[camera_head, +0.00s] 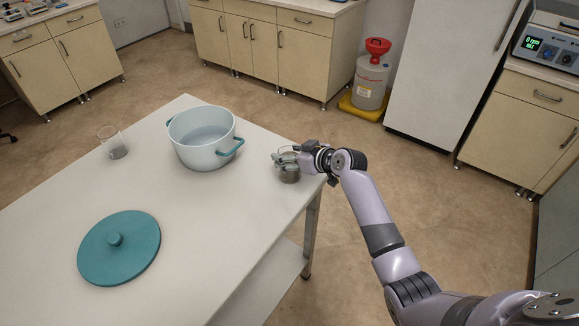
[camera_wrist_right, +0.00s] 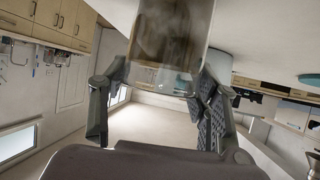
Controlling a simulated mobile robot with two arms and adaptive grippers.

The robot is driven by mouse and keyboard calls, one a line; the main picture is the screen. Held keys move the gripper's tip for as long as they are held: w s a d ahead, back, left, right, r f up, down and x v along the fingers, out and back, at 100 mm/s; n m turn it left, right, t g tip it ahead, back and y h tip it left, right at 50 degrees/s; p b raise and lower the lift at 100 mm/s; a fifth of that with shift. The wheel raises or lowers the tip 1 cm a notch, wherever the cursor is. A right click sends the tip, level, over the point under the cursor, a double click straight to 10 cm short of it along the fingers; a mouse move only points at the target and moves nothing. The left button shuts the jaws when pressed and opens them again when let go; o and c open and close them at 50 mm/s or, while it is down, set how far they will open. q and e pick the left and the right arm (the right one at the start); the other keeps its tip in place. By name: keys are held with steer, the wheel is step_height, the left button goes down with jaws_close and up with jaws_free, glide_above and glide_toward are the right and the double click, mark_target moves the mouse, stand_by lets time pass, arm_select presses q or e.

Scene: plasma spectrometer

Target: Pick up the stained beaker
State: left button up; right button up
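The stained beaker (camera_head: 289,174) is clear glass with a brownish-grey film and is near the right corner of the white table. It fills the top middle of the right wrist view (camera_wrist_right: 172,38), where brown smudges show. My right gripper (camera_head: 287,158) is at this beaker, with one finger on either side of its wall; the fingers also show in the wrist view (camera_wrist_right: 160,80). The fingers are spread about as wide as the glass; I cannot tell whether they press on it, or whether its base touches the table. My left gripper is not in view.
On the white table (camera_head: 190,240), a pale blue pot (camera_head: 203,153) with teal handles stands left of my gripper. A second glass beaker (camera_head: 114,146) stands farther left. A teal lid (camera_head: 119,248) lies toward the front. Cabinets (camera_head: 275,45) line the back wall.

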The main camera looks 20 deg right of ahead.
steer(key=c, duration=0.9)
steer(key=shift+c, duration=0.3)
steer(key=shift+r, duration=0.15)
